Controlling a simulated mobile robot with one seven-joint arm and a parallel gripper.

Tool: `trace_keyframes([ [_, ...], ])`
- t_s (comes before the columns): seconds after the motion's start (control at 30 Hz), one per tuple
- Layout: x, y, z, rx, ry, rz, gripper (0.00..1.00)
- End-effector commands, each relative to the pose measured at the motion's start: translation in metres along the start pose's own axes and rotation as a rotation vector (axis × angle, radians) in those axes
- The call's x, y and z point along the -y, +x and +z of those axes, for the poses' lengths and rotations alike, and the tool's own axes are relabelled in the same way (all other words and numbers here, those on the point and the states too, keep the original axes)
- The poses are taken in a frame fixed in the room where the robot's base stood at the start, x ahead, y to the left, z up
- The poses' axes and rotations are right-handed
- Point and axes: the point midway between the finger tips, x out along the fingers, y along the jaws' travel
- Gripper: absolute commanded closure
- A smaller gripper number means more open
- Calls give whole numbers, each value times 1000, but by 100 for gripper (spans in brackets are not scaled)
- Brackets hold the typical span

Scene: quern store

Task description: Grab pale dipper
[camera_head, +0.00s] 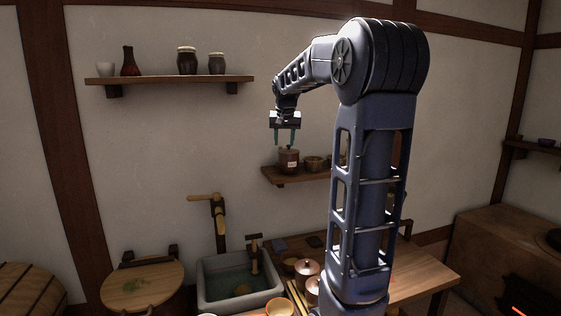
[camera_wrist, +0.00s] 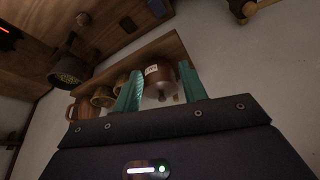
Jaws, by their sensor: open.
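My gripper (camera_head: 285,141) is open, its two teal fingers pointing down just above a brown lidded jar (camera_head: 289,163) on the small lower wall shelf. In the wrist view my gripper (camera_wrist: 159,68) has its fingers apart, with the jar (camera_wrist: 158,84) and its white label showing between them. Nothing is held. I cannot pick out a pale dipper for certain. A yellowish thing (camera_head: 242,289) lies in the sink, and pale sticks (camera_head: 298,298) lie on the counter; both are too small to tell.
The lower shelf (camera_head: 279,181) also holds a bowl-like pot (camera_head: 313,163), with more partly behind my arm. An upper shelf (camera_head: 160,79) carries a cup, a red vase and two jars. Below stand a sink (camera_head: 205,292), a wooden tap (camera_head: 219,215) and a round lid (camera_head: 142,284).

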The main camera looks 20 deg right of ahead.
Motion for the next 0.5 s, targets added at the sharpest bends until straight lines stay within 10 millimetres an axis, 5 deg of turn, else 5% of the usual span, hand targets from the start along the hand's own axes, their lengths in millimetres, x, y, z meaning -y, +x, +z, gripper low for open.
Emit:
trace_keyframes([
  [0.5, 12, 76, -158, -6, 140, 74, 58],
])
